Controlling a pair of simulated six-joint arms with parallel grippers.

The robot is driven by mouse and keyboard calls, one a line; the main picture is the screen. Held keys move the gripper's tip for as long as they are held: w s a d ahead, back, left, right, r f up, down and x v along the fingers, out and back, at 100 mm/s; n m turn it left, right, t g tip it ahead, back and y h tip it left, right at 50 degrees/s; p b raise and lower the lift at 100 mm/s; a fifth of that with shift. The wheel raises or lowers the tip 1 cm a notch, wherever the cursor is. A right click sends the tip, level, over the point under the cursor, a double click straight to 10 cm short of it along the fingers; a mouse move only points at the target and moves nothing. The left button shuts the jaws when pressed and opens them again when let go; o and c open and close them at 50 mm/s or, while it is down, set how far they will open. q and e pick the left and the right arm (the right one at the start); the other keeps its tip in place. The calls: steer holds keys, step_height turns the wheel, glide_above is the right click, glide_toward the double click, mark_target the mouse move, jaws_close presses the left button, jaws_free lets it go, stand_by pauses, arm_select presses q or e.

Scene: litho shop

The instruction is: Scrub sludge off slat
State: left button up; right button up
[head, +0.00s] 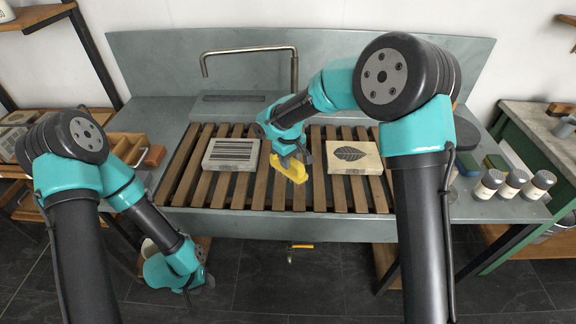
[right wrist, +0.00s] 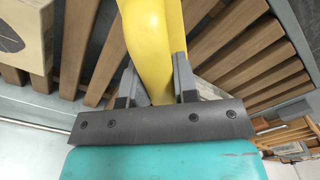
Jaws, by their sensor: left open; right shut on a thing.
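My right gripper (head: 294,156) is shut on a yellow tool (head: 289,170) and holds it over the wooden slats (head: 310,190) near the middle of the sink rack. In the right wrist view the yellow tool (right wrist: 152,40) sits between the two grey fingers, with slats (right wrist: 238,40) beyond it. Its working end is hidden, and I cannot tell if it touches a slat. I cannot make out sludge on any slat. My left gripper (head: 196,286) is open and empty, low in front of the sink at the left.
A striped stone block (head: 231,153) lies on the slats left of the yellow tool, and a leaf-marked block (head: 354,157) lies right of it. A bent tap (head: 250,50) rises behind. Several shakers (head: 512,183) stand on the right ledge. A wooden box (head: 128,147) stands at left.

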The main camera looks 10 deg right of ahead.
steer(key=shift+r, duration=1.6)
